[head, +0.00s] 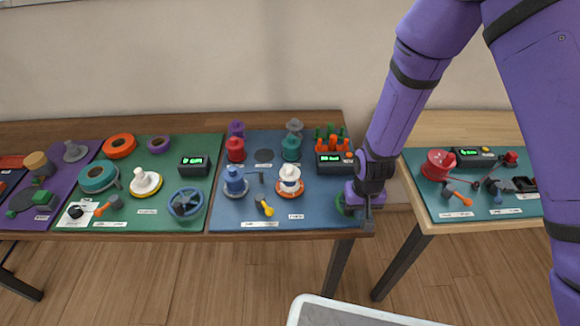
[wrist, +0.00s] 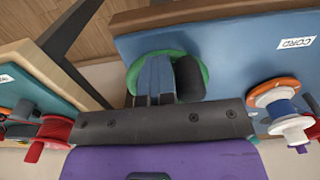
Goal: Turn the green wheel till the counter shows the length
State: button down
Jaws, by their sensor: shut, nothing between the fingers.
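The green wheel (head: 341,204) is at the right front corner of the blue board, mostly hidden behind my gripper in the head view. In the wrist view the green wheel (wrist: 203,72) shows as a round rim with a dark cylindrical knob (wrist: 189,78) on it. My gripper (head: 368,222) is at the wheel; its fingers (wrist: 156,70) are shut and empty, over the wheel just beside the knob. I cannot tell whether they touch it. The counter (head: 335,162) is a black box with a lit green display behind the wheel; its digits are too small to read.
The blue board (head: 225,215) also holds a white spool on an orange base (head: 290,181), a blue spool (head: 235,182), a yellow-handled crank (head: 265,206) and orange and green pegs (head: 332,142). A gap separates this table from the right-hand table (head: 425,225).

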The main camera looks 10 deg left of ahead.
jog(key=shift+a, duration=0.1)
dwell(0.5)
jog(key=shift+w+a, duration=0.35)
jog(key=shift+a, duration=0.35)
jog(key=shift+w+a, duration=0.2)
jog(key=shift+w, duration=0.05)
jog(key=shift+w+a, duration=0.6)
jog(key=shift+w, duration=0.2)
